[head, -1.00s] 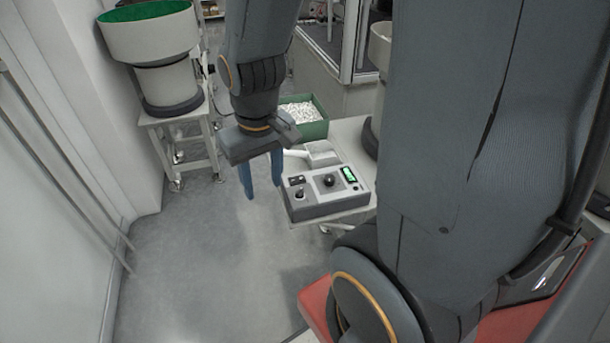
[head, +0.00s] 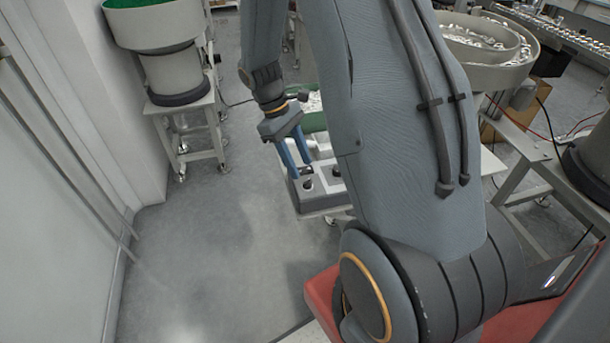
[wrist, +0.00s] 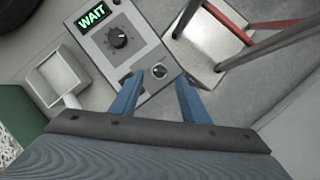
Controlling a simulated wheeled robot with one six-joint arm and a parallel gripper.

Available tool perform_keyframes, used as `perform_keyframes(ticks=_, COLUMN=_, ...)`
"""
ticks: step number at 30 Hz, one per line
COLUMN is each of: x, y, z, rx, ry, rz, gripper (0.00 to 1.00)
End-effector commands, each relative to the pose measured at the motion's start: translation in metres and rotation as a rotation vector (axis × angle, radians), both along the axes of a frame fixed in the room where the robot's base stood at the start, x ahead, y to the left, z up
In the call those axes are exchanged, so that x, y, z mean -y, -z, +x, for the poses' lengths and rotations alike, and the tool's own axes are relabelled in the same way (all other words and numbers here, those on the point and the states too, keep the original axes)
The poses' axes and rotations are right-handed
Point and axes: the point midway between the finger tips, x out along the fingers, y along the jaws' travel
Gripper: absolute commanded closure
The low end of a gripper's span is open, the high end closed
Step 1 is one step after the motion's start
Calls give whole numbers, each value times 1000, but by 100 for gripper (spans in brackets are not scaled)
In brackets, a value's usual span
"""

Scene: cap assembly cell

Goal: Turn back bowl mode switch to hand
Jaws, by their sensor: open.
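The grey control box (head: 318,201) stands on a small table, partly hidden by my arm in the head view. In the wrist view its face (wrist: 141,55) carries a green display (wrist: 91,16) reading WAIT, a large black dial (wrist: 118,38) and a small dark selector switch (wrist: 160,71). The small switch also shows in the head view (head: 308,185). I cannot read which mode it points to. My gripper (head: 299,169) is open and empty, over the box's near end. In the wrist view its blue fingertips (wrist: 169,79) lie just below the switch, one toward each side; contact cannot be told.
A metal tray (wrist: 58,77) lies beside the box, and a green bin (head: 313,121) of white parts stands behind. A plate with red bars (wrist: 215,40) is right of the box in the wrist view. A bowl feeder (head: 170,60) stands back left; floor at left is clear.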

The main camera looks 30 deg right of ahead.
Motion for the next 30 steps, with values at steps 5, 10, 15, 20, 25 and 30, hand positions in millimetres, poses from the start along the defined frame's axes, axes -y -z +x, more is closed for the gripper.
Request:
perform_keyframes(ticks=5, x=5, y=26, z=-11, rx=-4, ry=1, rz=1, gripper=58)
perform_keyframes(ticks=10, x=9, y=42, z=-16, rx=0, ry=1, rz=0, gripper=58)
perform_keyframes(ticks=15, x=9, y=48, z=-18, rx=1, ry=1, rz=1, gripper=58)
perform_keyframes(ticks=20, x=9, y=48, z=-18, rx=2, ry=2, rz=0, gripper=58)
perform_keyframes(ticks=25, x=9, y=48, z=-18, rx=2, ry=2, rz=0, gripper=79)
perform_keyframes(ticks=30, x=9, y=48, z=-17, rx=2, ry=2, rz=0, gripper=100)
